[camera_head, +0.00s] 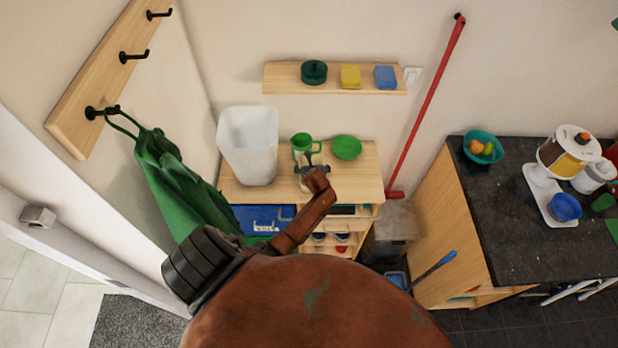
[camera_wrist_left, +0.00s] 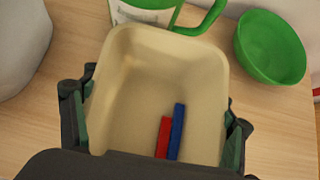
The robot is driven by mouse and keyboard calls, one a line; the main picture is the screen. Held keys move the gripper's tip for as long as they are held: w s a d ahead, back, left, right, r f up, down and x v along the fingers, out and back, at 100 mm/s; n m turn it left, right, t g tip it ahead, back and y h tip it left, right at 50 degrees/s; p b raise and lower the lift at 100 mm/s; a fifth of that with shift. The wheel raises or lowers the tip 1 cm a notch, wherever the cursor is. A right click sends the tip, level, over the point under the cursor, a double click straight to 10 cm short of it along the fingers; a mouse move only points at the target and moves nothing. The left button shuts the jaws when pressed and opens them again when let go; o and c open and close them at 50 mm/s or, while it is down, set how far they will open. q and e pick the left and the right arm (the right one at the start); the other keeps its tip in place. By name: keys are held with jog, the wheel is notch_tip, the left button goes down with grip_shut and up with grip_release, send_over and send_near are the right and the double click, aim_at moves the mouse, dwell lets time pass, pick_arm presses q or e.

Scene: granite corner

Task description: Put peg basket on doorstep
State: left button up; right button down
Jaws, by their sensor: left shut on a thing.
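The peg basket (camera_wrist_left: 150,90) is a small cream tub, upright, with a red peg and a blue peg lying inside. My left gripper (camera_wrist_left: 155,128) has its fingers on opposite sides of the basket and is shut on it. In the head view the gripper (camera_head: 314,180) is at the top of the wooden cabinet (camera_head: 358,185), with a little of the basket (camera_head: 312,159) showing. I cannot tell whether the basket touches the cabinet top. A doorway opening with pale tiles (camera_head: 35,300) is at the lower left; no clear doorstep edge shows. My right gripper is not in view.
A white bin (camera_head: 248,145), green mug (camera_head: 305,146) and green bowl (camera_head: 347,147) stand close around the basket. A green cloth bag (camera_head: 180,185) hangs at left. A grey mat (camera_head: 135,322) lies by the doorway. A red broom (camera_head: 428,105) leans right of the cabinet.

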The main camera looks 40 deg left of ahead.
pick_arm(q)
jog(key=c, duration=0.4)
